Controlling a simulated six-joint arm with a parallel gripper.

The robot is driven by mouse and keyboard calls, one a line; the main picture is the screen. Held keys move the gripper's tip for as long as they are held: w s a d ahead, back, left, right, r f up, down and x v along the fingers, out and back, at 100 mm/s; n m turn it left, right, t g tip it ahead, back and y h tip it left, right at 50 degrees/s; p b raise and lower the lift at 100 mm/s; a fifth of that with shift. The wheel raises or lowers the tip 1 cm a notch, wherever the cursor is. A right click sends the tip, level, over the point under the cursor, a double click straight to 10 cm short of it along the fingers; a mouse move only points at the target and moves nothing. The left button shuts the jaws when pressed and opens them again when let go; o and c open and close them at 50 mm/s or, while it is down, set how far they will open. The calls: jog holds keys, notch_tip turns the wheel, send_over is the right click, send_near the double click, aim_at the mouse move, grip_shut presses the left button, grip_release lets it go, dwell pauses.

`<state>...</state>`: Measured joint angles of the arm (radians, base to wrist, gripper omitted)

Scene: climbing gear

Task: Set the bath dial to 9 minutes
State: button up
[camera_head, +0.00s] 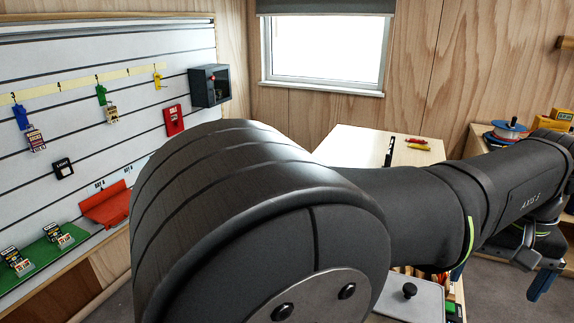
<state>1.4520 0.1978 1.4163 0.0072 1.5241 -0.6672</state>
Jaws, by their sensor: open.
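I cannot make out a bath dial or any minute marks in this view. A grey panel or lid (425,304) with a round black knob (410,290) shows at the bottom, right of centre. Part of it is hidden behind my arm, and I cannot tell whether it belongs to the bath. My gripper (497,284) is at the lower right, pointing down, with blue-tipped fingers spread apart. It is open and appears empty.
My arm hides the middle of the room. A pale tabletop (350,143) stands behind it with red and yellow items (418,144). A white wall board (75,120) with tags, a black box (209,86) and a red tray (106,204) is left. Coloured reels (510,130) stand right.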

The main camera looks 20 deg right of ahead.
jog(key=c, duration=1.1)
notch_tip(320, 180, down, 18)
jog(key=n, duration=1.3)
jog(key=shift+w+f+n, duration=0.15)
jog(key=shift+f+n, duration=0.1)
jog(key=shift+n, duration=0.05)
jog(key=c, duration=1)
